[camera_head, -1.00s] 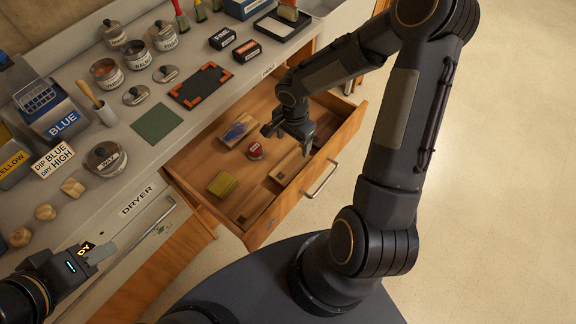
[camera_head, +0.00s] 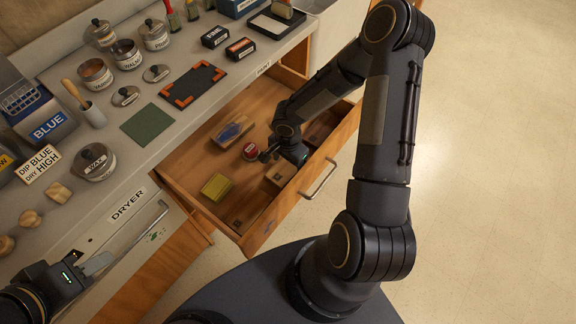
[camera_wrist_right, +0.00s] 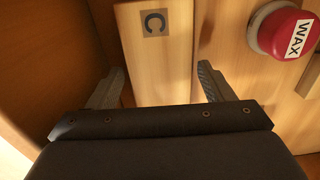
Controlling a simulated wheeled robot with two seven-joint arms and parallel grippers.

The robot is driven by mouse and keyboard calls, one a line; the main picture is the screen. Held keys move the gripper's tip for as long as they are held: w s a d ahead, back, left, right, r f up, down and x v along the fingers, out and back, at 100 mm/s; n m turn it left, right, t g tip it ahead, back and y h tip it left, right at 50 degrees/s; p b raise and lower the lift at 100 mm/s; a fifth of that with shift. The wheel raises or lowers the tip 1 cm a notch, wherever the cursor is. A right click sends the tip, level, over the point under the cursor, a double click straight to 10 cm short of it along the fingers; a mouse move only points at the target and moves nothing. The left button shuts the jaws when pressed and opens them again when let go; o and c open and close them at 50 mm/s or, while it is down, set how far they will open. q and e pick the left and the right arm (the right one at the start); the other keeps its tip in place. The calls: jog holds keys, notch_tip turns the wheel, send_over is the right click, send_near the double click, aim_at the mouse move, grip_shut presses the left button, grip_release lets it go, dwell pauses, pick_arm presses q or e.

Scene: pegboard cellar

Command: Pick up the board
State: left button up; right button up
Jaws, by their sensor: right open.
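The board (camera_wrist_right: 150,75) is a pale wooden piece marked with a dark "C" square, lying in the open drawer (camera_head: 228,205). In the head view, the near end of the board (camera_head: 279,174) shows below my right gripper (camera_head: 285,160), which hides the rest. In the right wrist view, my right gripper (camera_wrist_right: 160,88) is open, with one finger on each side of the board; I cannot tell whether either finger touches it. My left gripper (camera_head: 92,264) is at the lower left by the dryer front, and its jaw state is unclear.
The drawer also holds a red wax tin (camera_head: 250,151), a yellow block (camera_head: 216,187) and a block with a blue top (camera_head: 231,131). The drawer walls and front handle (camera_head: 319,180) stand close around my right gripper. The bench (camera_head: 110,180) carries jars and a green sheet.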

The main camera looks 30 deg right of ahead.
jog(key=shift+f, duration=0.45)
jog(key=shift+c, duration=0.2)
jog(key=c, duration=0.8)
jog(key=shift+o, duration=0.2)
